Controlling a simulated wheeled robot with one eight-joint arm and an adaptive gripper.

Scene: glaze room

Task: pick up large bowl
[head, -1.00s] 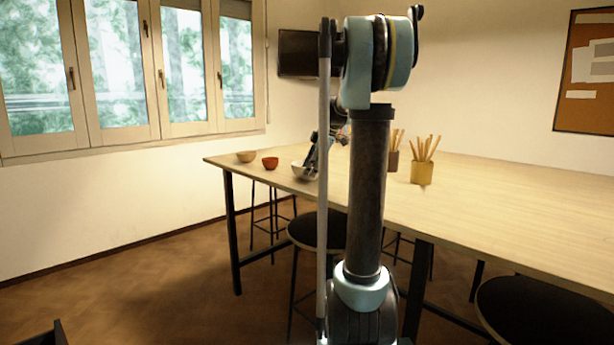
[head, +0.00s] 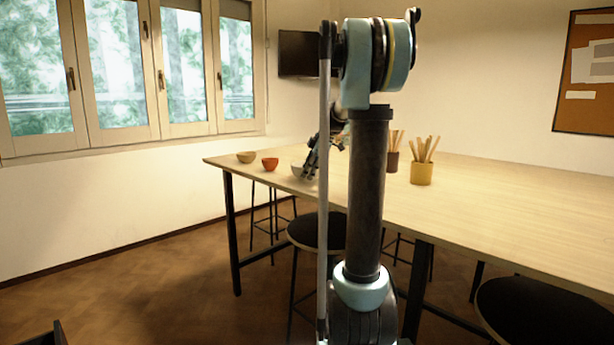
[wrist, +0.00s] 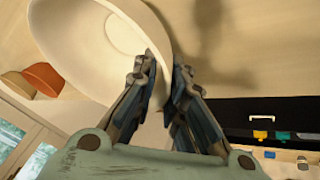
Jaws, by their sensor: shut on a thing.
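The large bowl is pale, off-white and wide. It fills the upper left of the wrist view (wrist: 90,45). In the head view the large bowl (head: 297,171) is at the table's far left part, mostly hidden behind my gripper (head: 309,175). In the wrist view my gripper (wrist: 163,75) is shut on the bowl's rim, with one finger on each side of the wall. I cannot tell whether the bowl's base touches the table.
An orange-red bowl (head: 270,164) and a tan bowl (head: 246,157) stand left of the large bowl on the wooden table (head: 480,205). A yellow pot (head: 421,174) and a dark pot (head: 392,162) hold sticks further right. Stools (head: 316,232) stand by the table.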

